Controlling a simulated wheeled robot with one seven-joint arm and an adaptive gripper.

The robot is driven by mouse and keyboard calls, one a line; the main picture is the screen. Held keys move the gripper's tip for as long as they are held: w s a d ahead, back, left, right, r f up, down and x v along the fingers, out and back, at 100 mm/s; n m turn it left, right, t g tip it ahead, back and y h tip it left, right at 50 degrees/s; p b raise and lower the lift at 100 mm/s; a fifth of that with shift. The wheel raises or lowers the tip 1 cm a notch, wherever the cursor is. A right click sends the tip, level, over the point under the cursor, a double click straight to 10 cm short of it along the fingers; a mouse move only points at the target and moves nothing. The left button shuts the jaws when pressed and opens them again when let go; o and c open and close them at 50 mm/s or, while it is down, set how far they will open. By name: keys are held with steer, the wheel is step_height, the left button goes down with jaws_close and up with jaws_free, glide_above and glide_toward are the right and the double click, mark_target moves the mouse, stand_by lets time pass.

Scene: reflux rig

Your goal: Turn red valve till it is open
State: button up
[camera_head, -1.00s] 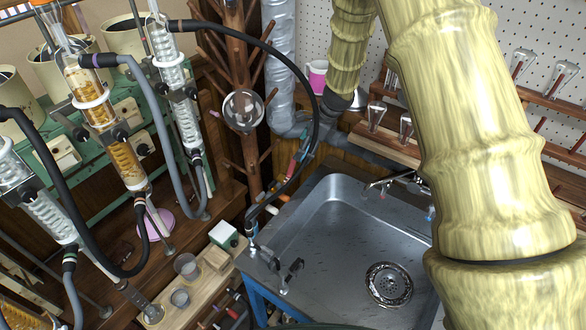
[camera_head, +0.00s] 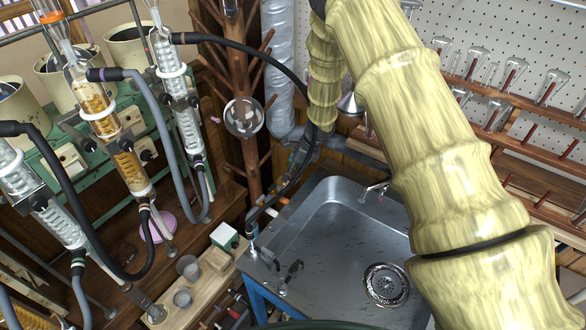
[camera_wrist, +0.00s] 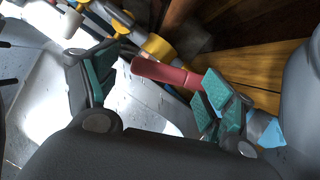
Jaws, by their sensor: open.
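The red valve handle (camera_wrist: 165,74) shows in the wrist view as a short red lever by a pipe with yellow fittings. My gripper (camera_wrist: 157,88), with teal finger pads, is open. The lever lies in the space between its fingers, and the lever's right end passes behind the right finger. I cannot tell whether the fingers touch it. In the head view my gripper (camera_head: 302,150) is low and dark beside the black hose above the sink's back left corner. The red handle cannot be made out there.
A metal sink (camera_head: 335,220) lies below my arm. A black hose (camera_head: 285,65) loops down beside my gripper. Glass condensers (camera_head: 180,85) and a wooden drying rack (camera_head: 250,160) stand to the left. A blue handle (camera_wrist: 266,130) sits near the right finger. A pegboard with glassware is behind.

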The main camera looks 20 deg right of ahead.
steer(key=shift+f, duration=0.1)
steer(key=c, duration=1.4)
steer(key=shift+w+a+m+t+b, duration=0.15)
steer(key=shift+w+a+m+t, duration=0.15)
steer(key=shift+m, duration=0.35)
steer(key=shift+w+a+m+t+b, duration=0.1)
steer(key=shift+a+m+t+b, duration=0.1)
steer(key=shift+a+m, duration=0.35)
steer(key=shift+c, duration=0.3)
steer(key=shift+w+a+m+t+h, duration=0.15)
steer(key=shift+w+m+h, duration=0.15)
steer(key=shift+m, duration=0.4)
steer(key=shift+w+a+m+t+h, duration=0.15)
steer(key=shift+m+h, duration=0.15)
steer(key=shift+m, duration=0.4)
steer(key=o, duration=1.5)
steer(key=shift+c, duration=0.2)
steer(key=v, duration=1.2)
